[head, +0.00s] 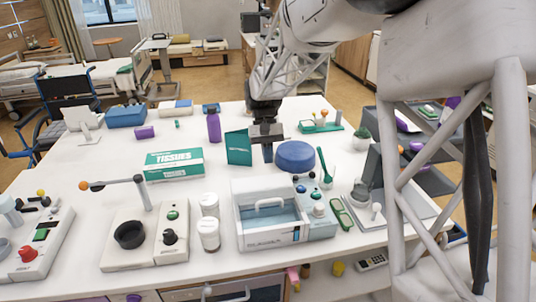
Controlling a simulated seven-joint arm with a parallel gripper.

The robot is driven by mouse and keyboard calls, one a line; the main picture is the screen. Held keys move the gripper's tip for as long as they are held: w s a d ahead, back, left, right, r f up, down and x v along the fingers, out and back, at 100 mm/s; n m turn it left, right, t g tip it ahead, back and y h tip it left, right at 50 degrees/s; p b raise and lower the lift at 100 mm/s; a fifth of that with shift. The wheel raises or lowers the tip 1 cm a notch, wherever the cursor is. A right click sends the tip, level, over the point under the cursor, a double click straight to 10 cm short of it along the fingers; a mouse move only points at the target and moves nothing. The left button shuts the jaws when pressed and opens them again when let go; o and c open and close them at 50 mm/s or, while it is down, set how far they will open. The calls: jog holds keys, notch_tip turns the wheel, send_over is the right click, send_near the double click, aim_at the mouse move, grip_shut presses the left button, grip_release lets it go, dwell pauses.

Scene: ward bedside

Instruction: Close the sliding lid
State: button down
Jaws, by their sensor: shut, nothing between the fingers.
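A white box-shaped device (240,228) stands on the table at front centre, with an open-looking front bay that has a light blue inside. A pale handle (270,204) crosses its upper part; it seems to belong to the sliding lid, but I cannot tell the lid's exact edges. A control panel (320,222) with knobs is on the device's right side. My gripper (267,156) is shut and empty, pointing down behind the device, apart from the handle. It is between a green card and a blue round container.
The blue round container (296,156) is just right of my gripper; the green card (239,147) is just left. A green brush (325,165) stands behind the control panel.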

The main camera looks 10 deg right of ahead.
aim_at(277, 213)
jog(key=x, duration=0.7)
jog(key=shift+s+f, duration=0.15)
jog(key=shift+f, duration=0.15)
jog(key=shift+s+r, duration=0.15)
jog(key=shift+s, duration=0.9)
jog(key=shift+s+r, duration=0.2)
jog(key=shift+s, duration=0.8)
jog(key=shift+s, duration=2.45)
jog(key=shift+f, duration=0.1)
